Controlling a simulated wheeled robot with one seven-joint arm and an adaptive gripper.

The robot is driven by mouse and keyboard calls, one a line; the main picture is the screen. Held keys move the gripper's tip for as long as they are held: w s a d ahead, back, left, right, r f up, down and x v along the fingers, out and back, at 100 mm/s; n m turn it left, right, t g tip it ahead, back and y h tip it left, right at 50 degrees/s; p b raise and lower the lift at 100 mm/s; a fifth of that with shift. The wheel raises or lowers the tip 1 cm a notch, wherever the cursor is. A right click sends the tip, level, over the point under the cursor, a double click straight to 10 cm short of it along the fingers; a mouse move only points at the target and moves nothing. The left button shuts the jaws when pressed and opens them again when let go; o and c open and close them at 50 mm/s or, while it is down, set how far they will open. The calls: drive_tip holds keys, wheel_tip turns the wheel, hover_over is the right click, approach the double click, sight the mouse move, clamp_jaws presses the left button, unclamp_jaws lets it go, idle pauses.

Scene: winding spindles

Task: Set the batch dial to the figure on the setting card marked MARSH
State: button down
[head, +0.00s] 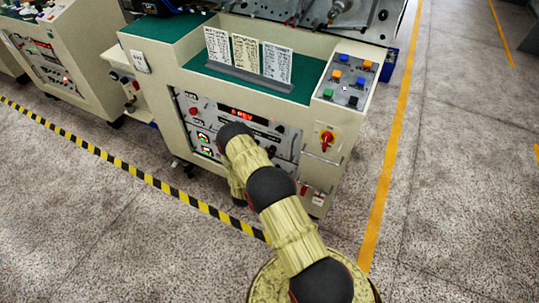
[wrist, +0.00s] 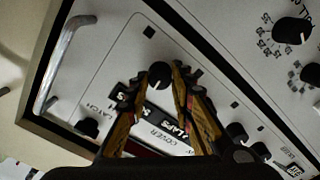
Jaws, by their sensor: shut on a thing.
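Three setting cards stand in a grey holder on the green top of the machine in the head view: a left card (head: 217,45), a middle cream card (head: 244,51) and a right card (head: 277,63). Their print is too small to read, so I cannot tell which is MARSH. My gripper (wrist: 161,73) is shut on a small black knob (wrist: 157,77) with a white mark, on the pale panel in the wrist view. A numbered dial (wrist: 292,32) is at the upper right there, apart from my fingers. I cannot tell which control is the batch dial. My arm hides the gripper in the head view.
A metal handle (wrist: 66,58) stands out at the panel's left in the wrist view. Other black knobs (wrist: 237,132) are at the lower right.

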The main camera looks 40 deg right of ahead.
drive_tip(key=shift+n, duration=0.6)
drive_tip(key=c, duration=1.5)
unclamp_jaws()
drive_tip(key=shift+c, duration=0.2)
drive_tip(key=v, duration=1.2)
drive_tip(key=shift+f, duration=0.1)
